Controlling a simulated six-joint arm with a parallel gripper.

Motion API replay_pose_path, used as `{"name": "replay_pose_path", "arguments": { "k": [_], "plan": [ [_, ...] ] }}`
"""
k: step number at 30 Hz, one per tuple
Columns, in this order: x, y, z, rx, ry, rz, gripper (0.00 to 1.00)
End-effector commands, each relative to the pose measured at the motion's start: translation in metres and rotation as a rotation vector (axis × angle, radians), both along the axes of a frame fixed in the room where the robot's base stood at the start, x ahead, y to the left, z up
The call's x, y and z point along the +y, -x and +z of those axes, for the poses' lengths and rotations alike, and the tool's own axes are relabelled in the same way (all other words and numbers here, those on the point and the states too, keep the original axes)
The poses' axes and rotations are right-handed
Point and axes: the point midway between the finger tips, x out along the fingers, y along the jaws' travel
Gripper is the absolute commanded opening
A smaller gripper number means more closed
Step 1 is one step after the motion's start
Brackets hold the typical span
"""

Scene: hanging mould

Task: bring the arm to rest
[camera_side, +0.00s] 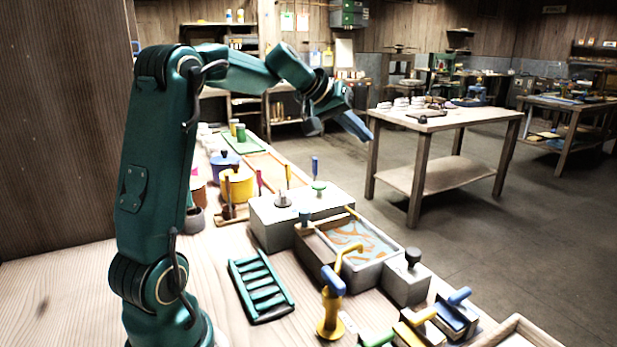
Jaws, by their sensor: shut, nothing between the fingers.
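My gripper (364,134) is at the end of my green arm, raised above the bench and pointing down to the right. Its blue-grey fingers are shut with nothing between them. It hangs in free air, well above the grey block and the tray, and touches nothing. My arm stands upright at the left of the bench and bends over at the top. No hanging mould can be made out for certain in this view.
A grey block (262,222) with small knobs and a grey tray (385,242) with a patterned inside stand below. A green rack (261,288), a yellow stand with a blue handle (331,310) and a yellow pot (238,186) are nearby. A wooden table (440,125) stands behind.

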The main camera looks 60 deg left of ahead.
Motion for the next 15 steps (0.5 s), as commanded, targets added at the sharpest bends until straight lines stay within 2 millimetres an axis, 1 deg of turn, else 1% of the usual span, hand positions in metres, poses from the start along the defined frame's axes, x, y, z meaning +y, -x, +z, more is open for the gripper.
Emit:
{"name": "replay_pose_path", "arguments": {
  "k": [1,2,3,5,6,8,9,11,12,14,15],
  "plan": [
    [-0.034,0.005,0.011,-0.001,-0.031,-0.069,0.0],
    [-0.051,0.01,0.015,0.004,-0.046,-0.104,0.0],
    [-0.074,0.018,0.018,0.012,-0.065,-0.15,0.0],
    [-0.104,0.033,0.02,0.026,-0.096,-0.215,0.0],
    [-0.123,0.045,0.02,0.038,-0.116,-0.255,0.0],
    [-0.149,0.064,0.017,0.054,-0.144,-0.314,0.0],
    [-0.164,0.079,0.015,0.067,-0.166,-0.352,0.0],
    [-0.183,0.101,0.008,0.086,-0.197,-0.405,0.0],
    [-0.194,0.117,0.002,0.101,-0.219,-0.437,0.0],
    [-0.207,0.141,-0.009,0.126,-0.252,-0.482,0.0],
    [-0.213,0.157,-0.017,0.144,-0.274,-0.508,0.0]
  ]
}}
